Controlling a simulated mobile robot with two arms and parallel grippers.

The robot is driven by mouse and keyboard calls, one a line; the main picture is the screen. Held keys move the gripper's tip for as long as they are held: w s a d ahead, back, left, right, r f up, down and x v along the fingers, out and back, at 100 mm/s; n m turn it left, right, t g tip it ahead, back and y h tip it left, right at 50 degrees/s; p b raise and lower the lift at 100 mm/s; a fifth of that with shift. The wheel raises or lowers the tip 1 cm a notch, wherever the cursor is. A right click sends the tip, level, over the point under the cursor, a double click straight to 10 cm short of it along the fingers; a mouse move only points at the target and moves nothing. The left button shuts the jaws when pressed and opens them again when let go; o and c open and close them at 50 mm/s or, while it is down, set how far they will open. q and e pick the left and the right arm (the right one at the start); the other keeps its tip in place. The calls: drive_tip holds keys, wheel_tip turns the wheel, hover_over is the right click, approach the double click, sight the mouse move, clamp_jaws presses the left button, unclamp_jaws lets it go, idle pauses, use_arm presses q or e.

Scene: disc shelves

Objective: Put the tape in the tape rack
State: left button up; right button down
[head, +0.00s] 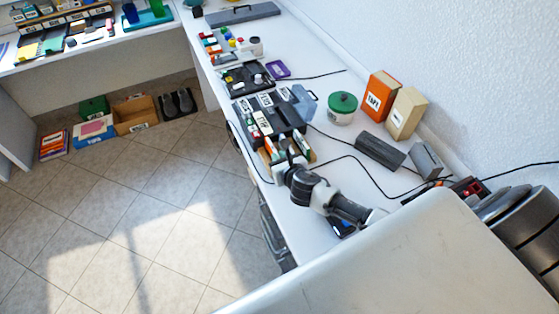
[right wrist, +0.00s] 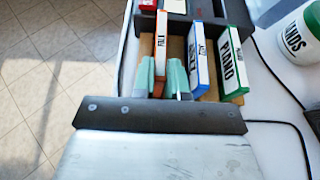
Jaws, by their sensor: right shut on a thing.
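My right gripper (right wrist: 163,77) is shut on an orange-edged tape (right wrist: 160,45) with a white label. The tape is upright between the pale green fingertips, which hide its near end. A blue tape labelled JAZZ (right wrist: 197,64) and a green tape labelled PIANO (right wrist: 232,62) stand to its right over the wooden rack (right wrist: 207,92). I cannot tell whether the held tape rests on the wood. In the head view my right gripper (head: 287,163) is at the near end of the rack and largely covers the tape. My left gripper is not in view.
A dark divided box (head: 268,118) adjoins the rack's far side. A white jar with a green lid (head: 342,108), an orange TAPE box (head: 380,96) and a dark block (head: 380,152) stand to the right. Black cables cross the white counter. The floor lies left.

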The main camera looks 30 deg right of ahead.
drive_tip(key=shift+f, duration=0.3)
drive_tip(key=shift+f, duration=0.15)
drive_tip(key=c, duration=1.1)
unclamp_jaws()
drive_tip(key=shift+c, duration=0.2)
drive_tip(key=shift+r, duration=0.2)
drive_tip(key=v, duration=1.2)
